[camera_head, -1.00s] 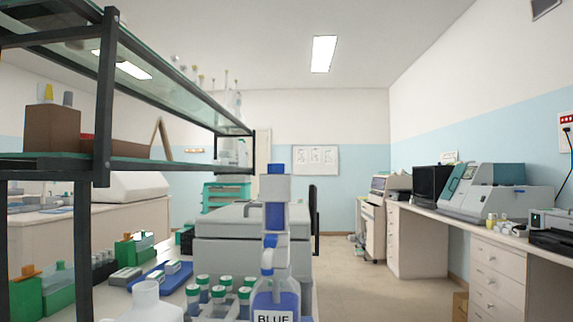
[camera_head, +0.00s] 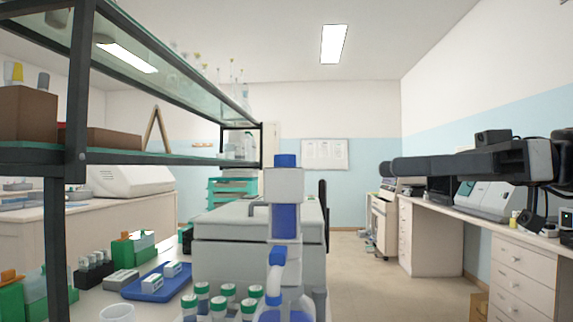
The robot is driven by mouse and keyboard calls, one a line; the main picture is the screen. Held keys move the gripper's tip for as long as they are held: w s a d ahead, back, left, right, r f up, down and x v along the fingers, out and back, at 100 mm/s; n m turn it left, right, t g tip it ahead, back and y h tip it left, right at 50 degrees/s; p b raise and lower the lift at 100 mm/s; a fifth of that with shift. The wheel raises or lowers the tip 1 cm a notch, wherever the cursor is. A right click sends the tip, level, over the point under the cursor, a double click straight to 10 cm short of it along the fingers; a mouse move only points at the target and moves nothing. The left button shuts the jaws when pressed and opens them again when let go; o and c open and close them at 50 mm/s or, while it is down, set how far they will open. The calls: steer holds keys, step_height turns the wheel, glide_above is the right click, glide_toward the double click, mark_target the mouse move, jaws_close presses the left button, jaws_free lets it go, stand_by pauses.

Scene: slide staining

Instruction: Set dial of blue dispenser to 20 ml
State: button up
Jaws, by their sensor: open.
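The blue dispenser (camera_head: 285,188) stands upright at the lower middle, in front of a large grey-white machine. It has a blue cap on top, a pale grey head, a blue-filled barrel and a spout pointing left. No dial setting can be read on it from here. I cannot make out gripper fingers.
Several green-capped tubes (camera_head: 218,305) stand left of the dispenser's base. A blue tray (camera_head: 158,283) with small boxes lies farther left. A glass shelf on a black frame (camera_head: 75,110) overhangs the left. The floor (camera_head: 365,275) to the right is open.

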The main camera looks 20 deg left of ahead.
mark_target(282, 156)
steer(key=shift+n, duration=0.4)
steer(key=shift+s+r+x, duration=0.1)
steer(key=shift+r+x, duration=0.25)
steer(key=shift+x, duration=2.55)
steer(key=shift+s+r+x, duration=0.1)
steer(key=shift+r+x, duration=0.25)
steer(key=shift+x, duration=2.55)
steer(key=shift+s+r+x, duration=0.1)
steer(key=shift+r+x, duration=0.25)
steer(key=shift+x, duration=2.55)
steer(key=shift+d, duration=0.1)
steer(key=c, duration=1)
steer(key=shift+g, duration=0.4)
steer(key=shift+n+g, duration=0.4)
steer(key=n+g+h, duration=0.2)
steer(key=g, duration=0.2)
steer(key=shift+n, duration=0.4)
steer(key=n+g+h, duration=0.5)
steer(key=h, duration=0.1)
steer(key=shift+s+d, duration=0.1)
steer(key=shift+s, duration=0.05)
steer(key=shift+h, duration=0.3)
